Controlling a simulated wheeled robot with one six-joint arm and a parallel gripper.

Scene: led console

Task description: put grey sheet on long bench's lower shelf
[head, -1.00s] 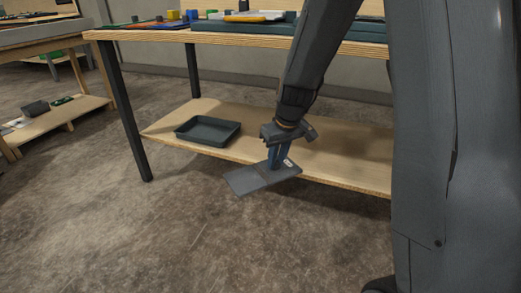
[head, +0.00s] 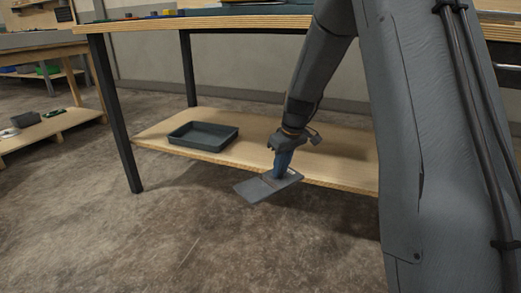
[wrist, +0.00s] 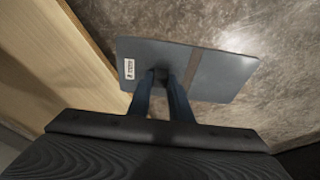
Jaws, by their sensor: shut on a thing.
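The grey sheet (head: 266,187) is a flat, thin rectangle held roughly level in front of the long bench's lower shelf. In the wrist view the sheet (wrist: 215,72) shows a small white label and a darker band across it. My gripper (head: 279,174) points down with its blue fingers shut on the sheet; the fingers also show in the wrist view (wrist: 161,84). The lower shelf (head: 335,160) is a pale wooden board, and its front edge is close to the sheet. The wrist view shows the sheet mostly over the floor, beside the shelf (wrist: 60,60).
A dark open tray (head: 204,137) sits on the shelf, left of my gripper. The shelf is bare right of the tray. The bench top (head: 200,24) overhangs the shelf, with a dark leg (head: 115,120) at the left. Another bench with a low shelf (head: 50,129) stands at far left.

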